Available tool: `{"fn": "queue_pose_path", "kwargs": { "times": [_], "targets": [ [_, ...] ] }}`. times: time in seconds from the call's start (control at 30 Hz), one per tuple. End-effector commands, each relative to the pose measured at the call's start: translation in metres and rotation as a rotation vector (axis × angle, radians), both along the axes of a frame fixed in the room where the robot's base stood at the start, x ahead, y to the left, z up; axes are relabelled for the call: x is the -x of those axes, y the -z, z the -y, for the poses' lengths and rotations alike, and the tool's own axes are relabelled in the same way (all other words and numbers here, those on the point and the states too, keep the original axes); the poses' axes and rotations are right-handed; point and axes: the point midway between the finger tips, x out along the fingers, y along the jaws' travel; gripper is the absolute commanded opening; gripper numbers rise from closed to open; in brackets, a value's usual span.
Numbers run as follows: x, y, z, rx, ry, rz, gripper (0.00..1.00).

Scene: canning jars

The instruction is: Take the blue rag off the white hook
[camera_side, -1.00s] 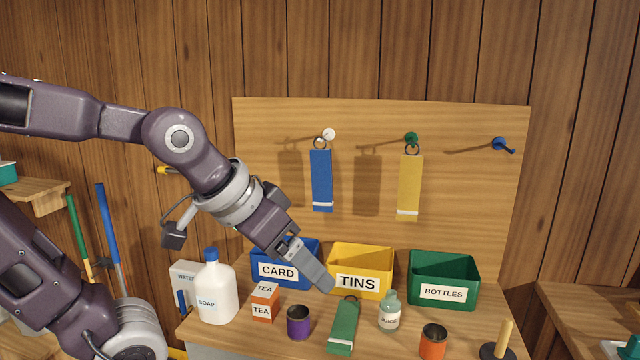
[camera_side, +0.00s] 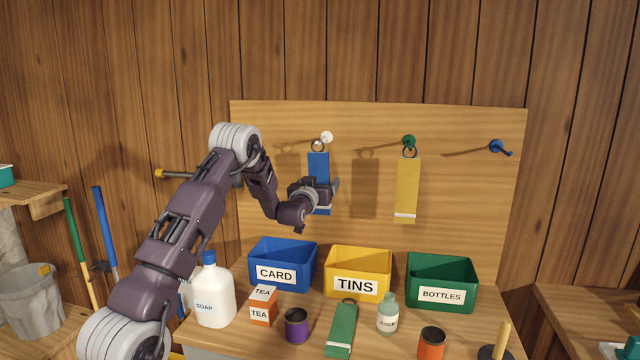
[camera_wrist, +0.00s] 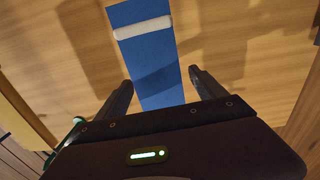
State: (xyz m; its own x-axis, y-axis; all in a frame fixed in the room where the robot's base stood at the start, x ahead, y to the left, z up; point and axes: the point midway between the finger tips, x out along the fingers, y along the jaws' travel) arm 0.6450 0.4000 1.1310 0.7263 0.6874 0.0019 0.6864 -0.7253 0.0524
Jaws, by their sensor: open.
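The blue rag (camera_side: 319,165) hangs by a dark ring from the white hook (camera_side: 326,137) on the wooden board. My gripper (camera_side: 336,188) is raised in front of the rag's middle and hides part of it in the side view. In the wrist view the blue rag (camera_wrist: 149,58), with its white stripe, runs down between the two open fingers of my gripper (camera_wrist: 162,88). The fingers stand apart, one on each side of the rag, and no contact is visible. The rag's ring and the hook do not show in the wrist view.
A yellow rag (camera_side: 407,190) hangs on the green hook (camera_side: 408,141); the blue hook (camera_side: 499,147) is bare. Below stand the CARD bin (camera_side: 282,263), TINS bin (camera_side: 358,271) and BOTTLES bin (camera_side: 442,282). A green rag (camera_side: 341,328) lies on the bench among containers.

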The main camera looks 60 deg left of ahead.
Motion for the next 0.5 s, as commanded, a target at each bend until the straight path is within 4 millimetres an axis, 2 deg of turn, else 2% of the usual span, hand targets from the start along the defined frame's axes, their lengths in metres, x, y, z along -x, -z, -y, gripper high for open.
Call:
{"fn": "queue_pose_path", "kwargs": {
  "times": [0.17,0.43,0.5],
  "targets": [
    [-0.015,0.000,-0.014,0.000,0.000,0.000,0.80],
    [-0.017,0.000,-0.015,0.001,0.001,-0.001,0.80],
    [-0.017,0.000,-0.015,0.001,0.001,-0.001,0.66]
  ]
}}
